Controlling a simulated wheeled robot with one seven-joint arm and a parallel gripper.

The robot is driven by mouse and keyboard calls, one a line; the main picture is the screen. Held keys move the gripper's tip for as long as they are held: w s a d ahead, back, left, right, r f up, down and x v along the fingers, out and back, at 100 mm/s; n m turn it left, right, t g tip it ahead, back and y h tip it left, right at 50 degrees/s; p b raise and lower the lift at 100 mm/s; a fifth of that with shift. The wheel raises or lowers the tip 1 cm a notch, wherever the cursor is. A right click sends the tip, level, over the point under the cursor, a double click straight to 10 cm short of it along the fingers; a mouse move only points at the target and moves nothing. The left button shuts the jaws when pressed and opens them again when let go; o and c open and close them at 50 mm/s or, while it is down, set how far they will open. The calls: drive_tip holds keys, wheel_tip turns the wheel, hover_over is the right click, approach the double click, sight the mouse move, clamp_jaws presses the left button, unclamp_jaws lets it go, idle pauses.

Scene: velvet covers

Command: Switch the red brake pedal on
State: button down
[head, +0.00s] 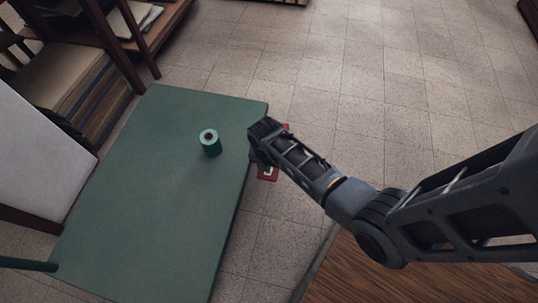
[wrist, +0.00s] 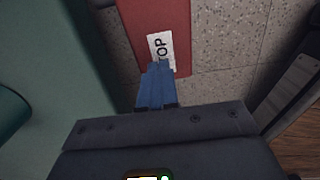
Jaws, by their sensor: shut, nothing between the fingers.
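The red brake pedal (head: 268,174) is mostly hidden behind my gripper in the head view, beside the right edge of the green table. In the wrist view the red pedal (wrist: 128,35) is a flat red plate with a white label (wrist: 161,50) whose visible letters read "OP". My gripper (wrist: 154,66) is shut and empty, its blue fingertips over the lower end of the label. I cannot tell whether the fingertips touch the pedal. In the head view my gripper (head: 262,160) is at the table's right edge, its fingers hidden.
The green table (head: 150,210) fills the left of the head view, with a teal roll (head: 210,143) standing on it. A wooden surface (head: 365,275) lies at the bottom right. Shelves with books (head: 85,85) stand at the upper left. The tiled floor (head: 380,90) beyond is clear.

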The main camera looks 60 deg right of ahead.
drive_tip(key=shift+s+a+f+t+h+p, duration=0.1)
drive_tip(key=shift+a+f+t+h+p, duration=0.1)
drive_tip(key=shift+f+h, duration=0.25)
drive_tip(key=shift+s+a+f+t+h+p, duration=0.1)
drive_tip(key=shift+a+f+t+h+p, duration=0.15)
drive_tip(key=shift+h, duration=0.3)
drive_tip(key=shift+d+f, duration=0.1)
drive_tip(key=shift+f, duration=0.05)
drive_tip(key=shift+r+p, duration=0.35)
drive_tip(key=shift+r, duration=0.05)
drive_tip(key=w+p+v, duration=0.1)
drive_tip(key=p+v, duration=0.8)
drive_tip(key=v, duration=0.4)
drive_tip(key=shift+s+d+r, duration=0.15)
drive_tip(key=shift+s+r, duration=0.15)
drive_tip(key=shift+r, duration=0.05)
